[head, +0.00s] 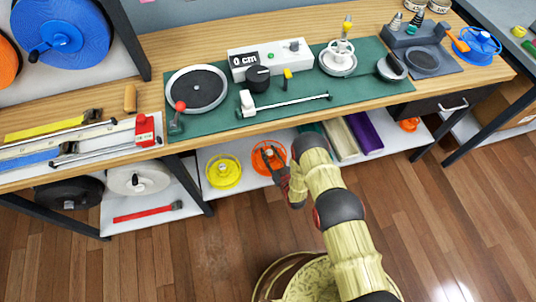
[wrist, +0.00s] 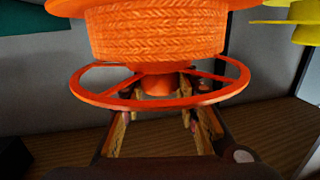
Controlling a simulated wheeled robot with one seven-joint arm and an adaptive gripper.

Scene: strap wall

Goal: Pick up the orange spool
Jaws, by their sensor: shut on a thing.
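The orange spool (head: 267,157) is at the lower shelf under the bench, beside a yellow spool. In the wrist view the orange spool (wrist: 158,35) fills the upper middle, with woven orange strap wound on it and a spoked ring below. My gripper (head: 281,173) reaches in at the orange spool from the front. In the wrist view my gripper (wrist: 158,92) has its fingers on either side of the spool's central hub, shut on it. Whether the spool touches the shelf cannot be told.
The yellow spool (head: 223,171) stands close on the left; a white spool (head: 139,179) is farther left. Green, cream and purple pieces (head: 362,133) lie to the right on the shelf. The wooden bench top (head: 215,140) overhangs the shelf. The floor in front is clear.

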